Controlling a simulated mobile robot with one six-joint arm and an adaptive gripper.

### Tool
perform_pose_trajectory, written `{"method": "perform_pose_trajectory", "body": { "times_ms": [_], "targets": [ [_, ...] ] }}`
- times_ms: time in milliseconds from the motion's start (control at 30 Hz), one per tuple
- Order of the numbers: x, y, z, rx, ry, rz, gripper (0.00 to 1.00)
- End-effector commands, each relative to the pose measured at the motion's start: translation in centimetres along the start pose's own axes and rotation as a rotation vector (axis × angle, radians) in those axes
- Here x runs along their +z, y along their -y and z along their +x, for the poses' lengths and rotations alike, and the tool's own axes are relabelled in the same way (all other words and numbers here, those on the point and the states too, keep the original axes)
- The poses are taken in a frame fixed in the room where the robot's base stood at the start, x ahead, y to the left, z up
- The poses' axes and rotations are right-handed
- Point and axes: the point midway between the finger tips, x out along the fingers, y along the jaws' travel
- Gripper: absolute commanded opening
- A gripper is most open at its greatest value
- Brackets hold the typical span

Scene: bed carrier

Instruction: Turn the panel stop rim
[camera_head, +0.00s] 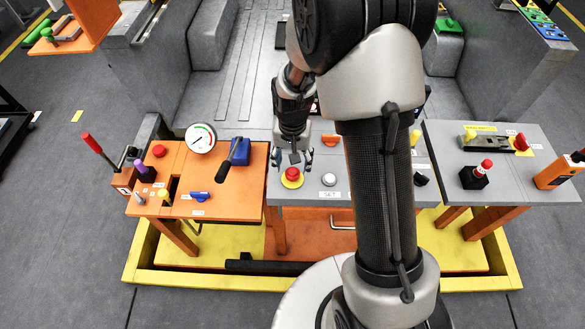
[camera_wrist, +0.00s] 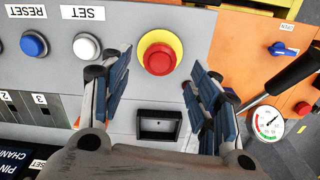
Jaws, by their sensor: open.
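The panel stop is a round red button with a yellow ring under it, on the grey middle panel. The red button (camera_head: 292,173) shows just below my gripper (camera_head: 292,157) in the head view. In the wrist view the red button (camera_wrist: 159,59) and its yellow ring (camera_wrist: 174,40) lie near the top centre, largely unobstructed. My gripper (camera_wrist: 157,78) is open and empty, with one blue-padded finger on each side of the button in the picture. I see no contact; the height gap is hard to judge.
A white SET button (camera_wrist: 86,47) and blue RESET button (camera_wrist: 34,43) lie left of the stop. A black rectangular recess (camera_wrist: 158,125) lies below it. An orange table (camera_head: 226,185) with a gauge (camera_head: 200,138) and black-handled lever (camera_head: 226,165) adjoins the panel.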

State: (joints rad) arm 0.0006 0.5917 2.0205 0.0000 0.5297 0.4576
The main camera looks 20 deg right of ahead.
Motion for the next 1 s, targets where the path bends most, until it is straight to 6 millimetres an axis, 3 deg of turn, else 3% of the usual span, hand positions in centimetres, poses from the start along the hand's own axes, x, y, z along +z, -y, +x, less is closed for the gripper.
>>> {"method": "perform_pose_trajectory", "body": {
  "times_ms": [200,400,1000],
  "targets": [
    [-0.1,0.0,-4.7,-0.002,-0.004,0.0,0.56],
    [0.0,0.0,-7.0,0.0,-0.001,0.0,0.56],
    [0.0,0.0,-7.5,0.0,0.0,0.0,0.56]
  ]
}}
